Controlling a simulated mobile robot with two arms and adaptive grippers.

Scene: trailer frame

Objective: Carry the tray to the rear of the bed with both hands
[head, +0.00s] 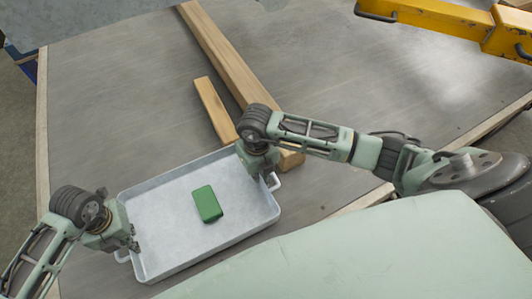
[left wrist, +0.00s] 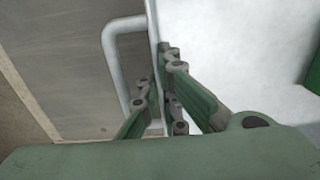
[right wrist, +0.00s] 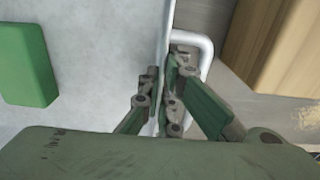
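The tray (head: 165,225) is a shallow pale grey metal tray with a wire handle at each end. It appears to rest on the grey bed (head: 330,80), slightly turned. A green block (head: 207,204) lies inside it. My left gripper (head: 133,241) is at the tray's left end; in the left wrist view its fingers (left wrist: 160,88) close on the end wall beside the handle (left wrist: 112,60). My right gripper (head: 268,178) is at the right end; in the right wrist view its fingers (right wrist: 165,85) pinch that wall beside the other handle (right wrist: 205,48).
A long wooden beam (head: 225,55) lies on the bed, its near end close to the tray's right end. A shorter wooden piece (head: 213,110) lies left of it. A yellow metal frame (head: 435,15) stands at upper right.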

